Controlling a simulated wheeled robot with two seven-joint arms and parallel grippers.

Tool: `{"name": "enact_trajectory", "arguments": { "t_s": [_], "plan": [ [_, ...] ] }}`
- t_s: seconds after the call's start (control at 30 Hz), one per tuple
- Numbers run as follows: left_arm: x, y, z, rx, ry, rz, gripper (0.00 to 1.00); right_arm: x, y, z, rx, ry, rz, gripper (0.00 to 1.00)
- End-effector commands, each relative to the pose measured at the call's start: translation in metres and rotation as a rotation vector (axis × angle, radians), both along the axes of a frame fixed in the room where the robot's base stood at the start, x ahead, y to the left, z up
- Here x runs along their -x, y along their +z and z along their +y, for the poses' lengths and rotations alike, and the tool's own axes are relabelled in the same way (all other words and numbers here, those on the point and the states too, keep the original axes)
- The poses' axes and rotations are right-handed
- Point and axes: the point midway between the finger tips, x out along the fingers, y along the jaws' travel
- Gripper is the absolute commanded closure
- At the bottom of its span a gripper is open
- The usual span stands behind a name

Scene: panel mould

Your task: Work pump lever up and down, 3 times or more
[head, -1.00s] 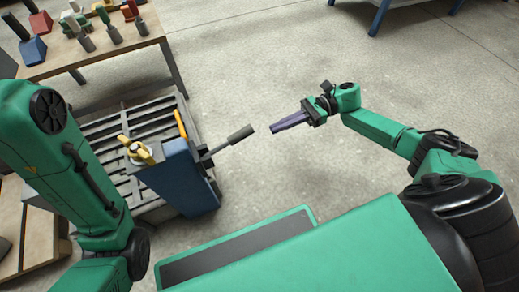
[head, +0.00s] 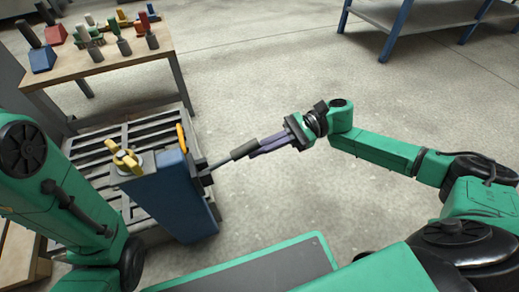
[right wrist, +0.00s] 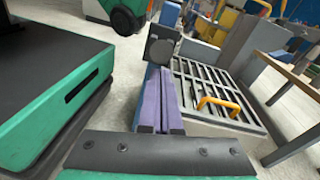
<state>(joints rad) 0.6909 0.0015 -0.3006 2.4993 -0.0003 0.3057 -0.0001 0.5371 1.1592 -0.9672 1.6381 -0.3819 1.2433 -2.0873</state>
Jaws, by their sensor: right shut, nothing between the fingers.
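The pump is a blue upright box (head: 172,195) with a yellow-handled knob (head: 124,158) beside its top. Its lever (head: 243,150) is a thin rod with a dark grip, sticking out to the right and slightly upward. My right gripper (head: 254,152) is shut and empty, its purple fingers pointing left along the lever grip. The fingertips overlap the grip's end in the head view; I cannot tell whether they touch. My left gripper is out of view.
A slatted grey pallet (head: 97,152) lies behind the pump. A wooden table (head: 115,65) with several coloured blocks and pegs stands at the upper left. A blue-legged table (head: 392,40) is at the upper right. The floor beyond my right arm is clear.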

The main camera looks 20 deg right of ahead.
Motion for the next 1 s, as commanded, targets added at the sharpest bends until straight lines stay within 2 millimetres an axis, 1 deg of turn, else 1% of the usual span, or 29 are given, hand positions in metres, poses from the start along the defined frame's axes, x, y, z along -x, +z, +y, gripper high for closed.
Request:
{"name": "enact_trajectory", "arguments": {
  "t_s": [0.1, 0.37, 0.47, 0.53, 0.63, 0.73, 1.0],
  "plan": [
    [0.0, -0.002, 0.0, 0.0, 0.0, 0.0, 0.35, 0.001, 0.004, 0.001, 0.0, 0.001, 0.001, 1.0],
    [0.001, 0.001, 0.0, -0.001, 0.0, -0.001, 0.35, 0.001, 0.006, 0.001, 0.004, 0.0, 0.001, 1.0],
    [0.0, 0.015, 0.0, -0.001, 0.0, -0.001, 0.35, 0.001, 0.02, 0.002, 0.055, 0.001, -0.005, 1.0],
    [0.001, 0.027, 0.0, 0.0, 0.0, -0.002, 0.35, 0.001, 0.03, 0.004, 0.118, 0.001, -0.01, 1.0],
    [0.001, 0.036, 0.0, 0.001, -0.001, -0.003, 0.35, 0.001, 0.036, 0.006, 0.193, 0.002, -0.014, 1.0],
    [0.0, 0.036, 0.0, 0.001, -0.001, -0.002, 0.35, 0.001, 0.034, 0.006, 0.223, -0.001, -0.013, 1.0],
    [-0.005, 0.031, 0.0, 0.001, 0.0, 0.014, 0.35, 0.001, 0.031, 0.006, 0.223, -0.001, -0.013, 1.0]
  ]
}}
